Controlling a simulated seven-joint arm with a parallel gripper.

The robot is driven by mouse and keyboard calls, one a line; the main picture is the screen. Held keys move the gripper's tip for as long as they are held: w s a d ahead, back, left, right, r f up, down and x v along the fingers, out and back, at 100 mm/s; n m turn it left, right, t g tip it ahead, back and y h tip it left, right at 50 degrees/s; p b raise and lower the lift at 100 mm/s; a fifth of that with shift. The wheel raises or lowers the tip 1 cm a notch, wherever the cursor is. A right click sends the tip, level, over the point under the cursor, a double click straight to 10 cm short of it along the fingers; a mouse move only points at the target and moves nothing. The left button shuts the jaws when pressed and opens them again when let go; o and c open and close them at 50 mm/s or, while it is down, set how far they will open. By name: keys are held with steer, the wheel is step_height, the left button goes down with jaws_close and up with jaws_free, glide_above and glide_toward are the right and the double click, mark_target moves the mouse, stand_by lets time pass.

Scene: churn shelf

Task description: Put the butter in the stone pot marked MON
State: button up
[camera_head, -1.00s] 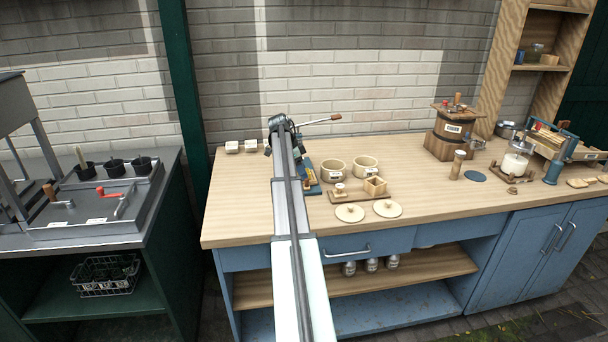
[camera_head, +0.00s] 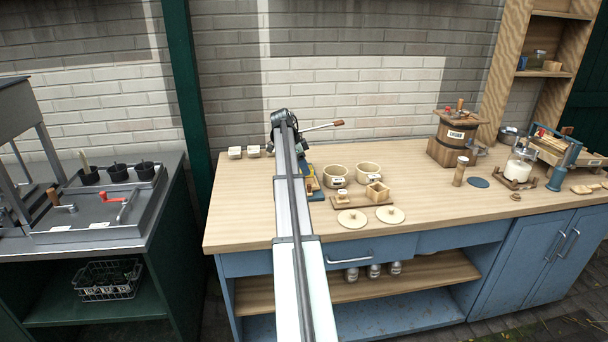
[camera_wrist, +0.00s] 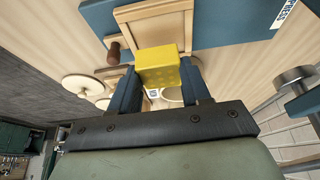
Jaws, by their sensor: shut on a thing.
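The butter shows in front of a wooden frame on a blue board (camera_wrist: 222,22). Two cream stone pots stand side by side on the bench in the head view, a left pot (camera_head: 335,177) and a right pot (camera_head: 368,172). Both look open, and their labels are too small to read, so I cannot tell which is MON.
Two pale round lids (camera_head: 352,219) lie in front of a wooden tray (camera_head: 347,201) with a small box (camera_head: 377,192). A wooden churn (camera_head: 455,137) stands to the right, with clear bench between.

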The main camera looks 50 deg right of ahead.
step_height(320, 180, up, 5)
steer(key=shift+r, duration=0.15)
steer(key=shift+m+y, duration=0.3)
steer(key=shift+m, duration=0.3)
steer(key=s+d, duration=0.6)
steer(key=d, duration=0.1)
steer(key=shift+s+d+f, duration=0.1)
steer(key=shift+s+f, duration=0.25)
steer(key=shift+s, duration=0.05)
steer(key=d, duration=0.3)
steer(key=shift+w+d+f, duration=0.15)
steer(key=shift+d+f, duration=0.2)
steer(key=shift+f, duration=0.05)
steer(key=shift+f, duration=2.15)
steer(key=shift+f, duration=2)
steer(key=shift+r, duration=0.1)
